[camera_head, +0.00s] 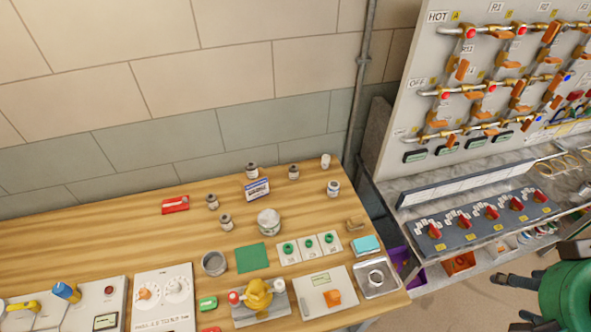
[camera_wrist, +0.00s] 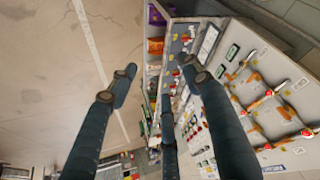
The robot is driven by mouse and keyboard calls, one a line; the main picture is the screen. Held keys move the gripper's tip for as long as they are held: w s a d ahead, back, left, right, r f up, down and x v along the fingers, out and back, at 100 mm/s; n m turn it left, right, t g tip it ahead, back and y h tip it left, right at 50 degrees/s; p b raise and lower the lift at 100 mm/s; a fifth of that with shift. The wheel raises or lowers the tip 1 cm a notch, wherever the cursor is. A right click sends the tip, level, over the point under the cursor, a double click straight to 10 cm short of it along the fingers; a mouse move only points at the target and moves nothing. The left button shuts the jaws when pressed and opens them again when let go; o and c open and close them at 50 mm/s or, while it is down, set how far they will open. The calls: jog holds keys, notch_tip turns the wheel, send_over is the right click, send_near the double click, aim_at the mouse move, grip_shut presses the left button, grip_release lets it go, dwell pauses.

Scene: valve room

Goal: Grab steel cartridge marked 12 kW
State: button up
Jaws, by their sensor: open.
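Several small grey cylinders that look like cartridges stand upright on the wooden table in the head view: two near the back, one grey cylinder (camera_head: 252,170) and another (camera_head: 293,172), and two left of centre, one (camera_head: 212,202) and another (camera_head: 226,222). A paler cylinder (camera_head: 333,188) stands at the right. Their markings are too small to read, so I cannot tell which is 12 kW. My gripper (camera_head: 512,297) is at the lower right, away from the table and the cylinders. In the wrist view its dark fingers (camera_wrist: 158,82) are spread and empty.
The wooden table (camera_head: 110,237) has free room at its back left. A yellow valve (camera_head: 257,294), a round tin (camera_head: 268,221) and a grey cup (camera_head: 214,263) stand in front. A valve panel (camera_head: 420,120) and a red-knob console (camera_head: 480,222) stand to the right.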

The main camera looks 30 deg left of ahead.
jog(key=shift+o, duration=0.5)
jog(key=w+a+r+g+p, duration=0.1)
jog(key=w+a+r+p, duration=0.15)
jog(key=w+a, duration=0.45)
jog(key=w+a+r+g+p, duration=0.1)
jog(key=w+a+r, duration=0.3)
jog(key=w, duration=0.6)
jog(key=w+a+f+g+y+p, duration=0.15)
jog(key=w+a+f, duration=0.25)
jog(key=w+a, duration=1)
jog(key=w+a+f+p, duration=0.1)
jog(key=w+a+f, duration=0.1)
jog(key=a+f, duration=0.35)
jog(key=w+a+f+g+p, duration=0.1)
jog(key=w+a+f, duration=0.1)
jog(key=a, duration=0.6)
jog(key=w+a+f+p, duration=0.1)
jog(key=w+a+f, duration=0.1)
jog(key=a+f, duration=0.35)
jog(key=s+a+f+m+g+h+p, duration=0.1)
jog(key=s+a+f+p, duration=0.1)
jog(key=a+f, duration=1.2)
jog(key=a, duration=0.4)
jog(key=shift+s, duration=0.15)
jog(key=shift+f+h, duration=0.1)
jog(key=shift+h, duration=0.15)
